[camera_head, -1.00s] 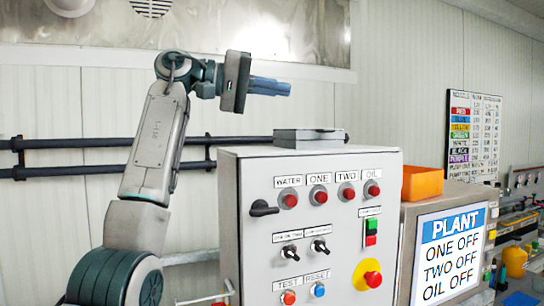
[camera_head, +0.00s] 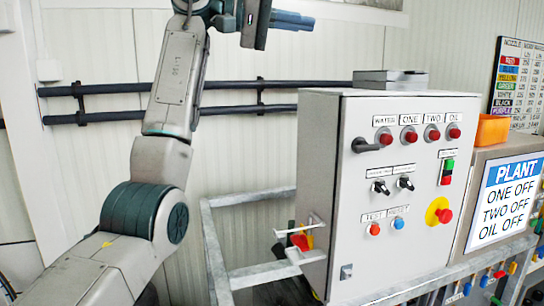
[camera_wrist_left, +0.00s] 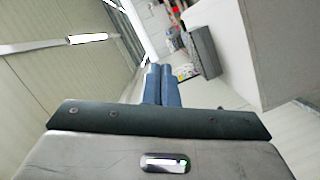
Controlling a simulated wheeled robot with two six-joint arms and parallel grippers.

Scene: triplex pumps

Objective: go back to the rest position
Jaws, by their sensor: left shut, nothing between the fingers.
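My left gripper (camera_head: 292,20) is at the top of the head view, raised above and to the left of the control box. Its two blue fingers are shut together with nothing between them. In the left wrist view the fingers (camera_wrist_left: 162,84) lie side by side and point away over open space. My left arm rises from the lower left of the head view with its elbow bent. My right gripper is not in view.
A grey control box (camera_head: 330,190) with knobs and lamps stands right of the arm. A PLANT screen (camera_head: 505,200) and an orange bin (camera_head: 492,130) are farther right. Black pipes (camera_head: 230,85) run along the wall. A metal frame (camera_head: 215,250) stands below the box.

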